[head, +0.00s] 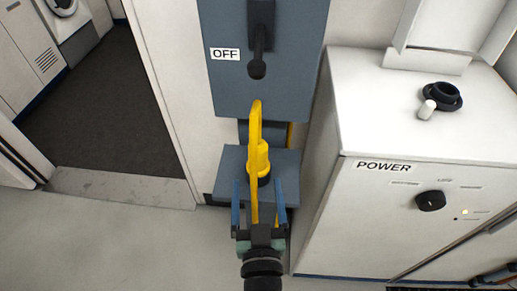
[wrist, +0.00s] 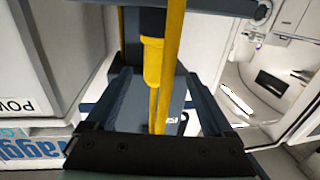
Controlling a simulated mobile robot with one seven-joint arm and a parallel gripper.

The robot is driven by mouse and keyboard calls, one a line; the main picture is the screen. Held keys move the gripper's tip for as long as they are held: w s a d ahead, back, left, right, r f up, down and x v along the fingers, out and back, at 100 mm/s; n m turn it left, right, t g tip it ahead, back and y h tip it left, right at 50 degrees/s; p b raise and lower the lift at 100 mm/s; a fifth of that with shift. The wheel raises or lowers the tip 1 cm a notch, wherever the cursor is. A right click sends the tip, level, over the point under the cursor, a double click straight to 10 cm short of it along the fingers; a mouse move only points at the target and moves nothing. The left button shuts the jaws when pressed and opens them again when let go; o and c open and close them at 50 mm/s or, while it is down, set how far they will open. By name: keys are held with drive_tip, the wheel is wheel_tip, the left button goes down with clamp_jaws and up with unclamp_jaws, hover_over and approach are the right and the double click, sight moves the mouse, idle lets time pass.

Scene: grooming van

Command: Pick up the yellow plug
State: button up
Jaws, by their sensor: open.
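The yellow plug (head: 258,158) stands upright over a grey-blue ledge below the switch box, with a dark end at its bottom. A yellow cable (head: 254,112) loops above it, and a yellow strip runs down between my fingers. In the wrist view the plug (wrist: 154,65) is near the middle, with the cable beside it. My gripper (head: 258,190) is open, its two blue fingers on either side of the plug's lower end in the picture. I see no finger touching the plug; the exact depth between them is unclear.
A grey switch box (head: 225,85) with a black lever (head: 258,62) and an OFF label is above the plug. A white cabinet (head: 350,220) marked POWER, with a black knob (head: 430,201), stands close on the right. Open floor (head: 110,240) lies to the left.

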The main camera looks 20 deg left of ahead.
sight(255, 164)
drive_tip(key=p+x, duration=0.1)
drive_tip(key=x, duration=0.5)
drive_tip(key=shift+w+a+r+p, duration=0.15)
drive_tip(key=shift+w+p, duration=0.15)
drive_tip(key=shift+p, duration=0.05)
drive_tip(key=shift+d+p+x, duration=0.15)
drive_tip(key=shift+p+x, duration=0.2)
drive_tip(key=shift+x, duration=0.95)
drive_tip(key=shift+d+p+x, duration=0.15)
drive_tip(key=shift+p+x, duration=0.15)
drive_tip(key=shift+x, duration=1)
drive_tip(key=shift+w+r, duration=0.1)
clamp_jaws()
